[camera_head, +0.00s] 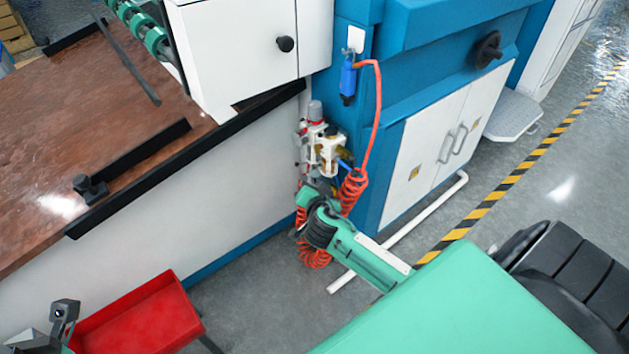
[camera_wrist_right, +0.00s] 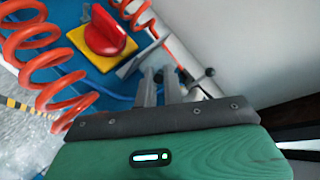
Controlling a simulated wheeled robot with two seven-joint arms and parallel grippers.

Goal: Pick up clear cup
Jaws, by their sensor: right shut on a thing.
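My right gripper (camera_head: 318,186) is up against a cluster of air fittings (camera_head: 322,143) on the side of the blue machine. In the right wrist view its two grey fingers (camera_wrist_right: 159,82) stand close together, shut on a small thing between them. This appears to be the clear cup, but its outline is mostly hidden by the fingers and I cannot make out its shape. My left gripper (camera_head: 64,312) shows only in part at the lower left corner; its jaws cannot be read.
Red coiled hoses (camera_head: 352,190) hang close around my right gripper. A red knob on a yellow plate (camera_wrist_right: 104,34) is near the fingers in the right wrist view. A red tray (camera_head: 140,322) is at the lower left. Grey floor (camera_head: 250,280) lies open between.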

